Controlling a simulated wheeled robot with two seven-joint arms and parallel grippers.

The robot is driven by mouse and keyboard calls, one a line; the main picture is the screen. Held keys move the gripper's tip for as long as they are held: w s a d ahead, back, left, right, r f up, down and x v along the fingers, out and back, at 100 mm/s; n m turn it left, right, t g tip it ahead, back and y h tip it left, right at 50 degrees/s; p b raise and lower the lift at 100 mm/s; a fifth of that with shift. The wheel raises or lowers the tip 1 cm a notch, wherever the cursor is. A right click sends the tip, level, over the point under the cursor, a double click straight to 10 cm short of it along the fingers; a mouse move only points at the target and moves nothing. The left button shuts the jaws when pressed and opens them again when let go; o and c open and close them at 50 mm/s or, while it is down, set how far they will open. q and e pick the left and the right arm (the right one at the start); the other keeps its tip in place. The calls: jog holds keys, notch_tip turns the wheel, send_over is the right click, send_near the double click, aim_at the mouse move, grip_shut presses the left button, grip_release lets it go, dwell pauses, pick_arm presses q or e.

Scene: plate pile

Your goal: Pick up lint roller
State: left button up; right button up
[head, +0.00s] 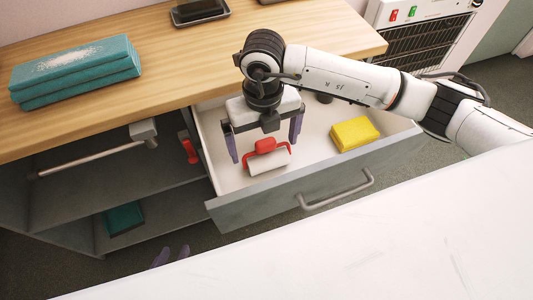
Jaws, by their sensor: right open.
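The lint roller (270,165), with a red handle and a white roll, lies in the open drawer (318,120). My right gripper (263,139) reaches into the drawer from above, pointing down. It is open, with one purple finger on each side of the lint roller's handle in the picture. The fingers look apart from it, and nothing is between them that I can see held. My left gripper (171,256) shows only as purple fingertips at the bottom, beyond the white surface, and its opening is unclear.
A yellow block (354,133) lies in the drawer, right of the lint roller. The drawer front with its handle (336,190) stands toward me. Teal boxes (75,68) and a dark tray (199,11) are on the wooden top. A red object (188,150) sits in the open cabinet.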

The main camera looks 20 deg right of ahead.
aim_at(267, 153)
jog(key=f, duration=0.4)
jog(key=shift+s+d+f, duration=0.2)
jog(key=shift+d, duration=0.05)
jog(key=c, duration=1.2)
jog(key=shift+r, duration=0.1)
jog(key=shift+c, duration=0.3)
jog(key=shift+r, duration=0.1)
notch_tip(267, 153, up, 10)
jog(key=shift+f, duration=0.1)
